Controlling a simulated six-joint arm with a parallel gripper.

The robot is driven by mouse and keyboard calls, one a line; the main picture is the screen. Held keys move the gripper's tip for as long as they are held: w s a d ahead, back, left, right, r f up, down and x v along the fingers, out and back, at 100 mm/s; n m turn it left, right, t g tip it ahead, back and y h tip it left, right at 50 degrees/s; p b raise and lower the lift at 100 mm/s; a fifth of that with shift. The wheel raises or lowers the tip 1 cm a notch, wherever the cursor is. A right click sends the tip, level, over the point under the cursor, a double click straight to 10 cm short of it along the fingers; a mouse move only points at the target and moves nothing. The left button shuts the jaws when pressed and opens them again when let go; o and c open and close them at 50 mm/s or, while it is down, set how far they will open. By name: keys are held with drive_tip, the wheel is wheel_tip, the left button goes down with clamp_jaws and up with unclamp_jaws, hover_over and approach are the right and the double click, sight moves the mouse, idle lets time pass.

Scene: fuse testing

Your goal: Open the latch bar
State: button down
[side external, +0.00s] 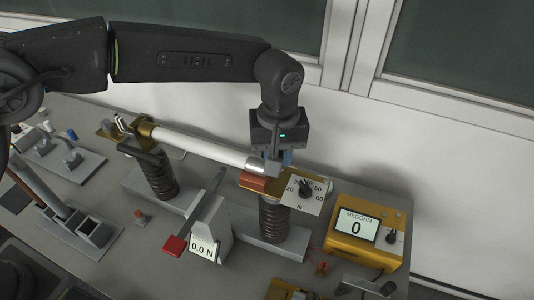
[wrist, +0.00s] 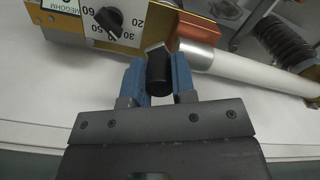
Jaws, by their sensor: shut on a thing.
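My gripper (side external: 278,158) points down at the right end of the white fuse tube. In the wrist view, its blue fingers (wrist: 157,66) are shut on a black cylindrical handle (wrist: 159,82) with a short grey metal end. This handle looks like the grip of the latch bar; the rest of the bar is hidden. The white tube (side external: 200,147) lies across two ribbed dark insulators, its right end by a red-brown block (side external: 255,182). The tube also shows in the wrist view (wrist: 245,70). A similar dark handle (side external: 140,152) sticks out at the left insulator.
A force dial (side external: 306,190) stands just right of my gripper. A yellow megohm meter (side external: 357,229) reading 0 is further right. A red-ended lever (side external: 174,245) and a 0.0 N display (side external: 203,247) are in front. The wall is close behind.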

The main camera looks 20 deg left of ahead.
drive_tip(key=shift+w+d+n, duration=0.4)
drive_tip(key=shift+w+n, duration=0.45)
drive_tip(key=shift+n, duration=0.75)
drive_tip(key=shift+w+d+n, duration=0.4)
drive_tip(key=shift+w+n, duration=0.5)
drive_tip(key=shift+n, duration=0.7)
drive_tip(key=shift+w+d+n, duration=0.4)
drive_tip(key=shift+w+n, duration=0.45)
drive_tip(key=shift+n, duration=0.75)
drive_tip(key=shift+w, duration=0.1)
drive_tip(key=c, duration=0.9)
unclamp_jaws()
drive_tip(key=shift+c, duration=0.2)
wheel_tip(320, 180, up, 8)
drive_tip(key=shift+f, duration=0.25)
